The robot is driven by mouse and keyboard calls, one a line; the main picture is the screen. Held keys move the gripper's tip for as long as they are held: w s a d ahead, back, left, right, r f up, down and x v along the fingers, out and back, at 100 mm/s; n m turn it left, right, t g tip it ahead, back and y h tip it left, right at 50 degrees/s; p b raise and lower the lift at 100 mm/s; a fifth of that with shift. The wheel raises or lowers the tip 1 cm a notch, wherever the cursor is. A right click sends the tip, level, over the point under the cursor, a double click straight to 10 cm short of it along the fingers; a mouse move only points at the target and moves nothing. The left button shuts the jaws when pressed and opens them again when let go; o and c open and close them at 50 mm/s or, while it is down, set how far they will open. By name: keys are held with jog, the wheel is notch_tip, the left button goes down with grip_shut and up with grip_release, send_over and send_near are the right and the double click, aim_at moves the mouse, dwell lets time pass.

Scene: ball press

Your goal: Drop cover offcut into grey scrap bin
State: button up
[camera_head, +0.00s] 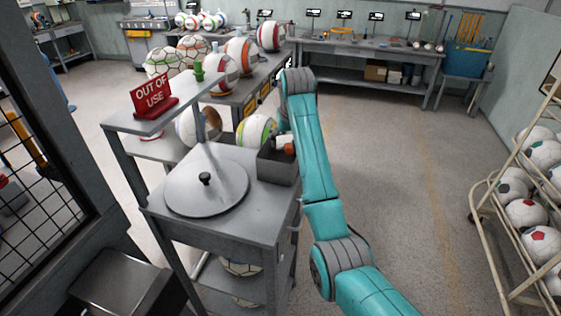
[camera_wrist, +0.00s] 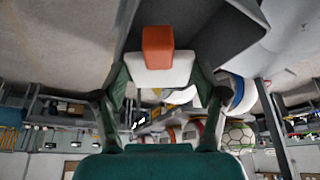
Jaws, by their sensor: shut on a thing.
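The cover offcut (camera_wrist: 158,50) is a small piece with an orange part and a white part. My gripper (camera_wrist: 160,78) is shut on its white part, one finger on each side. In the head view the offcut (camera_head: 285,143) shows just left of my teal arm, at the grey scrap bin (camera_head: 278,168). The bin is a dark open box at the back right corner of the grey stand. In the wrist view the bin (camera_wrist: 207,48) lies behind the offcut. I cannot tell whether the offcut is above the rim or inside it. My arm hides most of my gripper in the head view.
A round grey plate with a black knob (camera_head: 206,180) lies on the stand. A red "OUT OF USE" sign (camera_head: 152,97) stands on a shelf to the left. A striped ball (camera_head: 256,131) is behind the bin. A ball rack (camera_head: 515,200) is at right; the floor between is clear.

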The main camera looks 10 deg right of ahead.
jog(key=o, duration=1.1)
jog(key=shift+r, duration=0.1)
notch_tip(320, 180, up, 10)
